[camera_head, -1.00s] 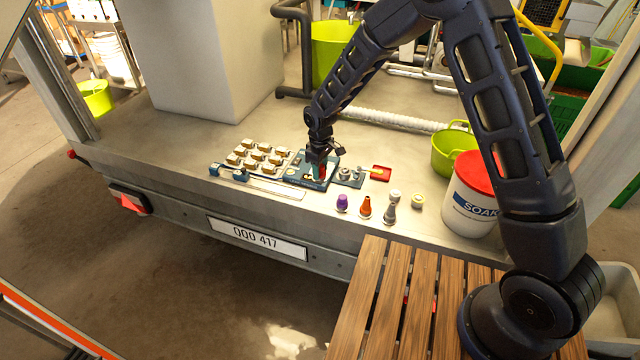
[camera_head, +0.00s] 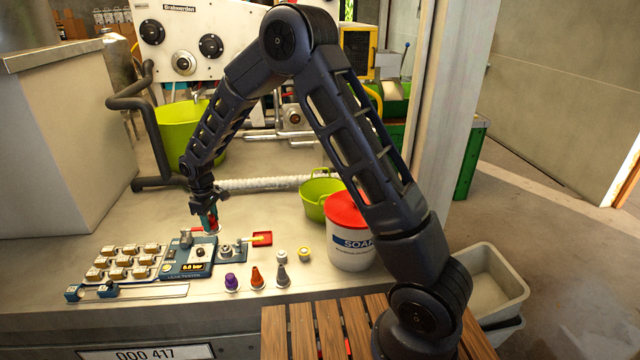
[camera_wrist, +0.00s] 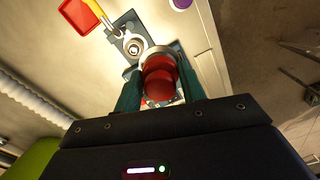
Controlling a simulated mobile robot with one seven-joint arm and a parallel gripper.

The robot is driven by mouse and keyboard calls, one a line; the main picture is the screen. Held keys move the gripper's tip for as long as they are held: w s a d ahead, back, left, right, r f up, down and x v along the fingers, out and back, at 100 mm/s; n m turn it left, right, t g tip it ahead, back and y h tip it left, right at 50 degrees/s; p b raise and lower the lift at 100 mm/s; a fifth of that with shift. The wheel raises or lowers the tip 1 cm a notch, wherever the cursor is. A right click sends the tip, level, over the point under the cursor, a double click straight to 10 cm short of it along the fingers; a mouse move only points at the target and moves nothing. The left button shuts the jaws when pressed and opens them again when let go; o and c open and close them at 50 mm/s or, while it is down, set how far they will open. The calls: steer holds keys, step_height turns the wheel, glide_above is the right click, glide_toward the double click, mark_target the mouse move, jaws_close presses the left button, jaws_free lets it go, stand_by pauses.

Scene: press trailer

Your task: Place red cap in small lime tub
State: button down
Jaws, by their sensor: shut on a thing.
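My gripper (camera_head: 209,222) is shut on the red cap (camera_wrist: 160,80), holding it just above the blue leak tester (camera_head: 186,262). In the wrist view the cap sits between my two dark green fingers (camera_wrist: 160,88), with a grey metal rim at its far end. In the head view the fingers mostly hide the cap. The small lime tub (camera_head: 312,203) stands upright on the deck to the right of my gripper, partly behind the white soap bucket (camera_head: 350,250). The part of its inside that shows looks empty.
A purple cap (camera_head: 232,282), an orange cone (camera_head: 256,277) and grey fittings (camera_head: 282,274) stand at the front. A larger lime tub (camera_head: 178,130) and a pale hose (camera_head: 270,184) are behind.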

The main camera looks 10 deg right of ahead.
steer(key=w+d+m, duration=0.4)
steer(key=w+d, duration=1.3)
steer(key=w, duration=0.2)
steer(key=w+d+r+m, duration=0.15)
steer(key=w+d, duration=0.45)
steer(key=d, duration=0.7)
steer(key=w+d+m, duration=0.3)
steer(key=w+d, duration=0.2)
steer(key=d, duration=0.7)
steer(key=shift+m, duration=0.25)
steer(key=f, duration=2)
steer(key=shift+w+d, duration=0.15)
steer(key=shift+d, duration=0.05)
steer(key=shift+f, duration=0.2)
steer(key=c, duration=0.8)
jaws_free()
steer(key=shift+c, duration=0.2)
